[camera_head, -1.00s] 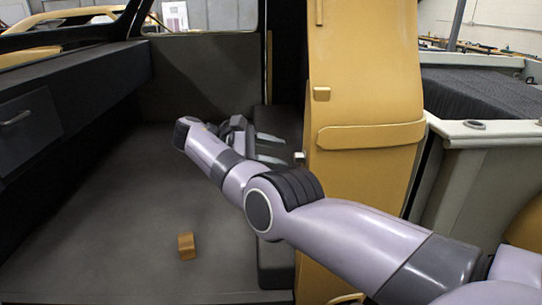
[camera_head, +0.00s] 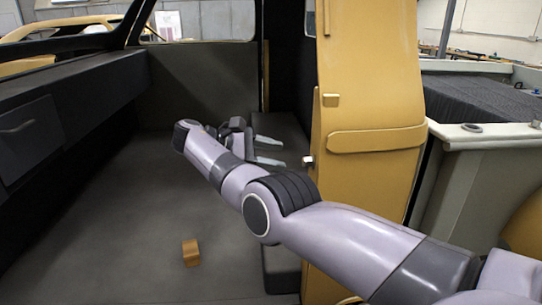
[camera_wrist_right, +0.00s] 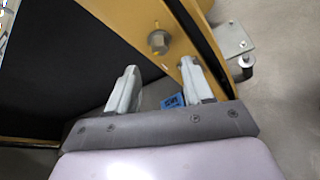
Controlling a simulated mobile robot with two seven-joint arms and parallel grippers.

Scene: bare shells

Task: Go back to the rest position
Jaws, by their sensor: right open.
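My right gripper (camera_head: 270,150) is at the far end of my right arm, which comes in from the lower right of the head view. Its two pale fingers are apart, beside the left edge of the yellow panel (camera_head: 372,110). In the right wrist view my right gripper (camera_wrist_right: 160,85) is open with nothing held between the fingers. A bolt head (camera_wrist_right: 159,41) on a yellow frame and a small blue block (camera_wrist_right: 173,101) show beyond the fingers; how far off they are I cannot tell. My left gripper is not in view.
A small orange-brown block (camera_head: 190,253) lies on the dark grey floor (camera_head: 120,250). A dark counter with a drawer (camera_head: 25,135) runs along the left. A white-rimmed bin (camera_head: 480,138) stands at the right. The floor at centre left is mostly clear.

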